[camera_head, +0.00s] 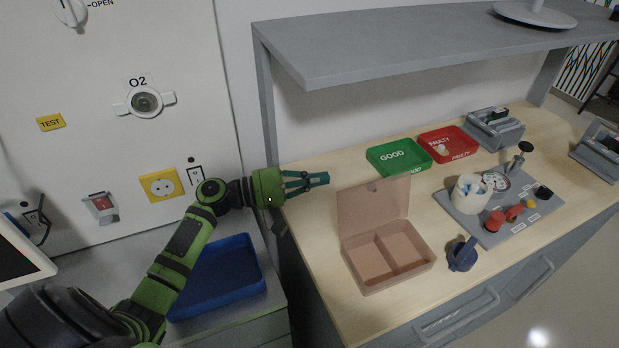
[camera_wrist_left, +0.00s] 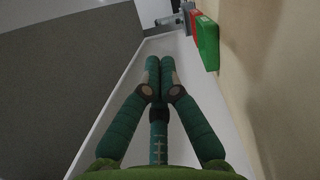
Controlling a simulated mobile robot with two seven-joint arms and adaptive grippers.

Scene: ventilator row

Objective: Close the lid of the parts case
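The parts case (camera_head: 398,277) is a translucent pinkish-brown box with two empty-looking compartments, standing on the wooden bench. Its lid (camera_head: 373,204) is open and stands up from the back edge of the case. My left gripper (camera_head: 325,178) is green with teal fingers and is to the left of the lid, above the bench's left end, apart from the case. Its fingers are drawn together with nothing between them. They also show in the left wrist view (camera_wrist_left: 159,90), where the case is not seen. My right gripper is in neither view.
A green GOOD tray (camera_head: 398,157) and a red FAULTY tray (camera_head: 447,144) are behind the case. A blue dial-like part (camera_head: 462,254) and a grey mat (camera_head: 520,222) with a white cup are to its right. A grey shelf (camera_head: 400,42) overhangs the bench's back.

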